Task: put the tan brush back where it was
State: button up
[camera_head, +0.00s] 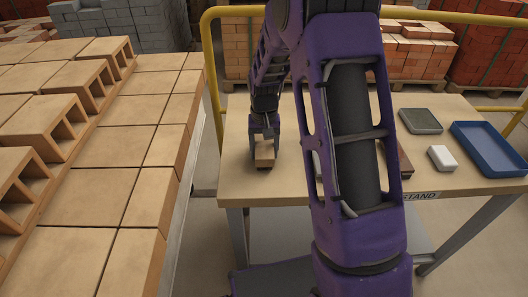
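The tan brush (264,155) is a small tan block with a dark underside, near the left end of the table (237,181). My gripper (264,141) points down over it, with one finger at each side. The fingers look closed against the brush's sides. The brush is at or just above the tabletop; I cannot tell whether it touches. My own arm hides the middle of the table.
On the table's right are a grey-green pad (420,121), a white block (441,158) and a blue tray (490,147). A reddish-brown thing (405,162) is partly hidden behind my arm. Hollow bricks (45,125) fill the left. A yellow rail (211,75) runs behind the table.

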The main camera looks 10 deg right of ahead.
aim_at(264, 144)
jog(key=shift+f, duration=0.1)
jog(key=shift+f, duration=0.15)
jog(key=o, duration=1.3)
notch_tip(264, 144, up, 12)
jog(key=shift+r+p, duration=0.2)
jog(key=shift+p, duration=0.65)
